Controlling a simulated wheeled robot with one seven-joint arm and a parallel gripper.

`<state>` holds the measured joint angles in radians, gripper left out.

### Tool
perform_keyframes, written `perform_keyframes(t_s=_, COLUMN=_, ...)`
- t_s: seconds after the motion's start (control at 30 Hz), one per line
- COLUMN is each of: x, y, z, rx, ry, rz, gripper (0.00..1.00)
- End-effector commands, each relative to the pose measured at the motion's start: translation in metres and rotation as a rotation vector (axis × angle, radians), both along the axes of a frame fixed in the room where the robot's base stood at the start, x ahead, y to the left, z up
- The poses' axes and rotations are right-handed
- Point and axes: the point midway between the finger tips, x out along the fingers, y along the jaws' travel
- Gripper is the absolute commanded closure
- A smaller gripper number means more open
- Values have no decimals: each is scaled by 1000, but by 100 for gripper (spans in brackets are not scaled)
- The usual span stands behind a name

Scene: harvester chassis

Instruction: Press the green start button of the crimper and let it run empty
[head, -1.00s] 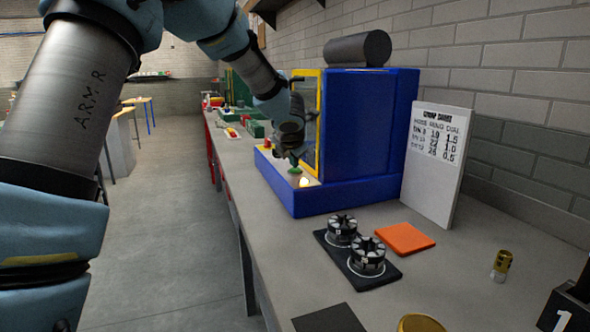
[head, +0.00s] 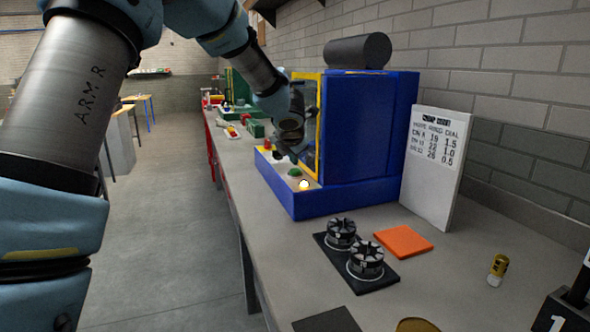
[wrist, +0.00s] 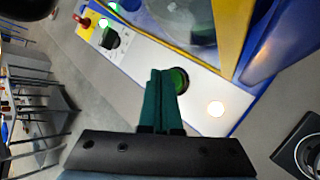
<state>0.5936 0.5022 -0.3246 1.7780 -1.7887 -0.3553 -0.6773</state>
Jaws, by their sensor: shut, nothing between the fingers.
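The blue crimper (head: 365,130) with a yellow-edged front stands on the bench. Its green start button (head: 294,172) sits on the pale control strip at its front; it also shows in the wrist view (wrist: 181,80), partly hidden behind my fingers. A round lamp (head: 304,185) beside the button glows; it is bright in the wrist view (wrist: 216,108). My gripper (wrist: 160,73) is shut and empty, its dark green fingertips over the strip beside the button. In the head view they look apart from the button.
A red knob (wrist: 85,22) and a dark dial (wrist: 109,39) sit further along the strip. A black tray (head: 378,278) with two ring-shaped dies, an orange pad (head: 404,240), a crimp chart (head: 436,150) and a brass fitting (head: 497,269) are on the bench to the right.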

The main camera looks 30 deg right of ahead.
Motion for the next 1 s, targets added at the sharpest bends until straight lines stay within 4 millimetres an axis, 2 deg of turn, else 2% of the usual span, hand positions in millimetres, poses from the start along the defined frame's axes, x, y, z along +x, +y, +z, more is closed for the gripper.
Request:
perform_keyframes(t_s=0.17, x=0, y=0, z=3, rx=0, ry=0, rz=0, gripper=100)
perform_keyframes(t_s=0.7, x=0, y=0, z=50, rx=0, ry=0, rz=0, gripper=100)
perform_keyframes(t_s=1.0, x=0, y=0, z=50, rx=0, ry=0, rz=0, gripper=100)
